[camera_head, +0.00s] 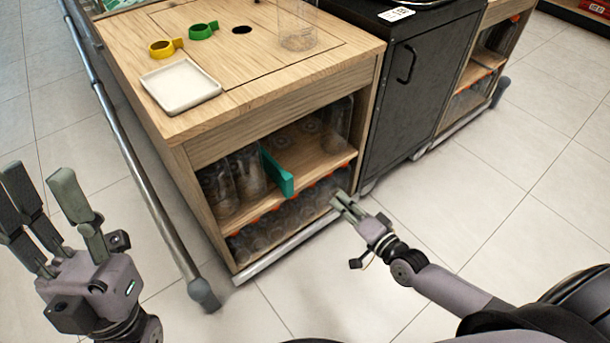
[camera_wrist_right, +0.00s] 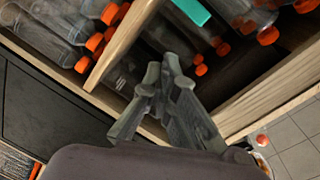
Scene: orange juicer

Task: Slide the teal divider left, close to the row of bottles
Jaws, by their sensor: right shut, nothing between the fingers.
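The teal divider (camera_head: 279,173) stands on the upper shelf of the wooden cabinet, its end sticking out at the front edge. A row of clear bottles (camera_head: 233,180) stands to its left, with a small gap between. In the right wrist view the divider (camera_wrist_right: 192,11) shows in part at the top. My right gripper (camera_head: 341,201) is shut and empty, in front of the cabinet, to the right of and below the divider, not touching it. It also shows in the right wrist view (camera_wrist_right: 158,78). My left gripper (camera_head: 42,188) is open and empty at the far left.
Orange-capped bottles (camera_head: 290,218) lie on the lower shelf. A metal rail (camera_head: 140,165) runs along the cabinet's left. A black cabinet (camera_head: 408,105) adjoins at right.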

